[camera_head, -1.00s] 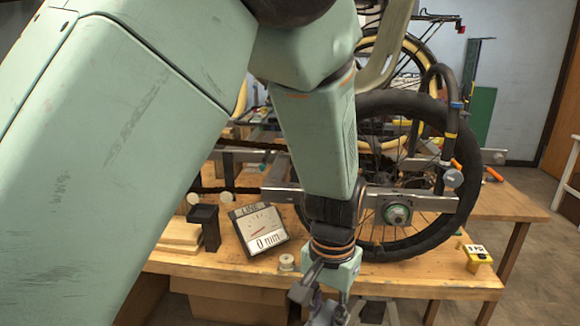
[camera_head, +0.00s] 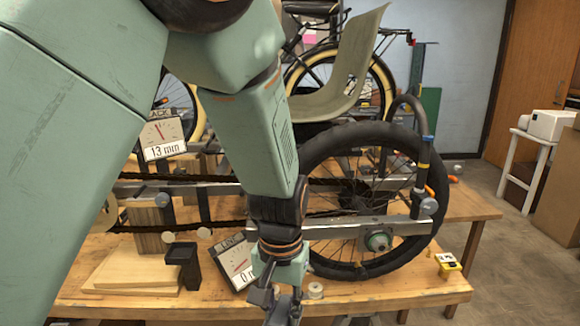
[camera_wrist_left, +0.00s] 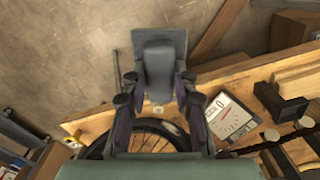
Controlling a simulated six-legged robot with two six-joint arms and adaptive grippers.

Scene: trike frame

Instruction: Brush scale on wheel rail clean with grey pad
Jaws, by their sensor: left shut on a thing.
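My left gripper (camera_head: 283,306) hangs low in front of the bench's front edge in the head view, its fingertips near the bottom of the picture. In the left wrist view its fingers (camera_wrist_left: 158,92) are shut on a grey pad (camera_wrist_left: 158,62) with a rounded grip and a darker flat plate. The wheel rail (camera_head: 338,231) is a metal bar across the lower part of the black-tyred wheel (camera_head: 312,172), behind and above the gripper. The pad is apart from the rail. I cannot make out the scale on it. My right gripper is not in view.
A dial (camera_head: 238,262) reading 0 mm stands beside my left wrist. Another dial (camera_head: 163,138) reads 13 mm. A black holder (camera_head: 183,262), wooden boards (camera_head: 135,272), a small white spool (camera_head: 315,291) and a yellow box (camera_head: 447,262) are on the bench (camera_head: 400,290).

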